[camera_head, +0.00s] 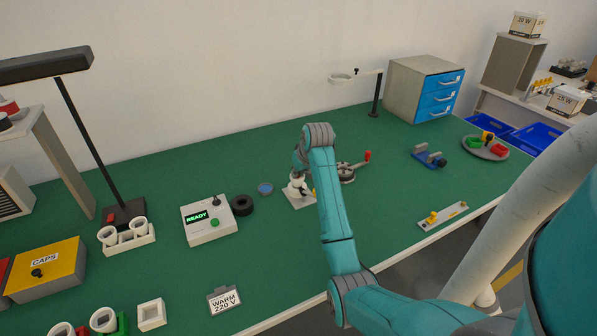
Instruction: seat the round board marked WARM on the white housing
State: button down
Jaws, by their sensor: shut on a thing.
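The white housing (297,186) stands on a pale plate (302,202) near the middle of the green table. My arm comes in from the lower right, and its wrist bends down just above the housing. My gripper (298,174) is small and mostly hidden there, close over the housing. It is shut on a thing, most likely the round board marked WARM. The board and its marking cannot be made out, nor whether it touches the housing. A card reading WARM 220 V (224,301) stands at the table's front edge.
A tester showing READY (208,220), a black ring (242,205) and a blue-topped dish (265,188) are left of the housing. A lamp (110,150) rises at left.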

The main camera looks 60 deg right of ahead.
jog(key=c, duration=1.1)
grip_release()
jog(key=v, duration=1.2)
jog(key=shift+w, duration=0.1)
jog(key=shift+a, duration=0.1)
